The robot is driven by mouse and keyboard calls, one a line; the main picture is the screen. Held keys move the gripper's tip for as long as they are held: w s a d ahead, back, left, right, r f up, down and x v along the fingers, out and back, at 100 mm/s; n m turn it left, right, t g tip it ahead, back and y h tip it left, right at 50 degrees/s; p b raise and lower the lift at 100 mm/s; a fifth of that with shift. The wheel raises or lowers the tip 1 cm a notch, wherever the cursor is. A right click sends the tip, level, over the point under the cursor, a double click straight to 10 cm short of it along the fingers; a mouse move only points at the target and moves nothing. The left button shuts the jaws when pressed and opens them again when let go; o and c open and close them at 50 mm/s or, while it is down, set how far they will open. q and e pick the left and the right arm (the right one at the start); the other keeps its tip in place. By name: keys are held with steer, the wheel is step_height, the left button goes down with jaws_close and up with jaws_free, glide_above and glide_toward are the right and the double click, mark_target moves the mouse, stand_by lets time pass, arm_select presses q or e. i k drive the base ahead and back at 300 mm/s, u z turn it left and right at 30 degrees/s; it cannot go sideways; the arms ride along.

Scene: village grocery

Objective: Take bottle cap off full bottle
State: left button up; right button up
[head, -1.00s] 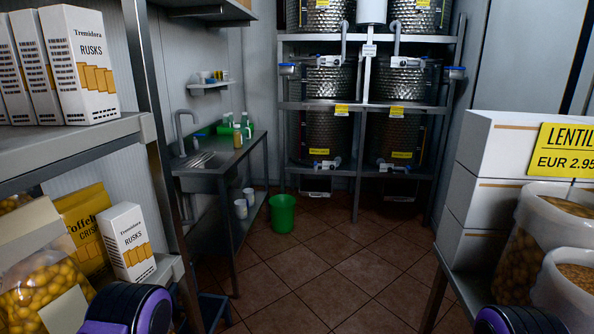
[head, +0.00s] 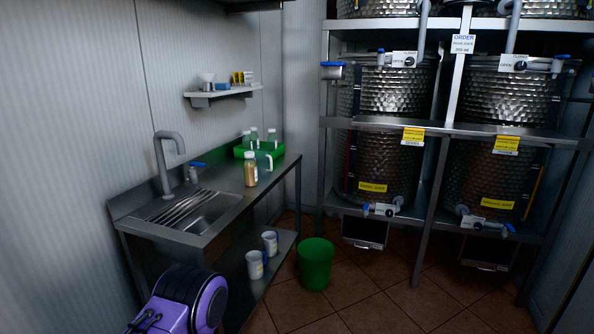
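A bottle (head: 250,170) with amber-brown contents stands upright on the steel counter, in front of the green tray. Its top looks pale; whether a cap is on it is too small to tell. Several clear bottles (head: 254,134) with pale tops stand in or behind the green tray (head: 240,149); they look empty. A purple and black part of my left arm shows at the bottom left. Neither gripper is in the head view.
The steel counter (head: 228,197) has a sink (head: 195,212) and a tap (head: 165,155). Two white containers (head: 270,243) stand on its lower shelf. A green bucket (head: 315,263) is on the floor beside it. Steel tanks (head: 390,100) fill the rack at right. Tiled floor (head: 365,308) is clear in front.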

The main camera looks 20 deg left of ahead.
mark_target(250, 166)
steer(key=i, duration=2.3)
steer(key=u, duration=1.05)
